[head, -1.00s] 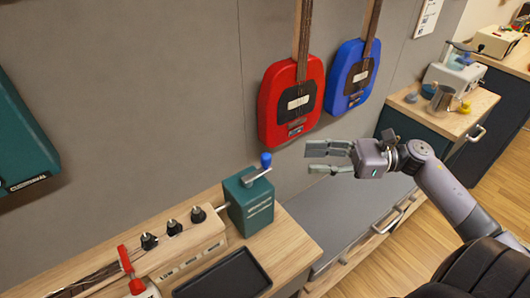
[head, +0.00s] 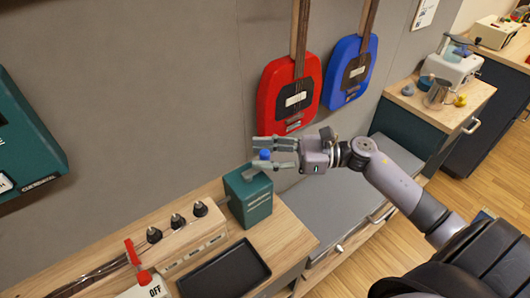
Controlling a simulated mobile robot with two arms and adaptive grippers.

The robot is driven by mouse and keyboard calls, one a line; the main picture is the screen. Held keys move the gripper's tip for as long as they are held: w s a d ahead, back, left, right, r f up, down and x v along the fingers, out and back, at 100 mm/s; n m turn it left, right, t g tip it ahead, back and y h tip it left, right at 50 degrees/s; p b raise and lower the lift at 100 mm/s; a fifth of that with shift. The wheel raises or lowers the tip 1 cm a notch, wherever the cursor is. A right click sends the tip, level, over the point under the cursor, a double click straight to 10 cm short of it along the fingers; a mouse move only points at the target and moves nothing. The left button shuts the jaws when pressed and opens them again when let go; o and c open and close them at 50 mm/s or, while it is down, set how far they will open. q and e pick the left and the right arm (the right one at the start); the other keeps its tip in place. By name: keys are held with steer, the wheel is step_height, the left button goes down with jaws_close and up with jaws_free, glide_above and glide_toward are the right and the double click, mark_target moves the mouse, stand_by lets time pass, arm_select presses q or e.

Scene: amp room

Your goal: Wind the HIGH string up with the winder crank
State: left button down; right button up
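The winder is a dark green box (head: 250,204) on the wooden bench, with a crank on top that ends in a blue knob (head: 265,154). My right gripper (head: 259,154) is open above the box, its fingers pointing left. The blue knob shows between its two fingers; I cannot tell whether they touch it. The crank arm is partly hidden by the lower finger. The peg labels are too small to read. My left gripper is out of view.
A black tray (head: 224,271) lies in front of the pegs. A red lever with an OFF label (head: 155,291) stands at the lower left. Red (head: 289,98) and blue (head: 349,73) guitars hang on the wall behind. A grey low surface (head: 340,197) right of the bench is clear.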

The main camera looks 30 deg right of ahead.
jaws_close()
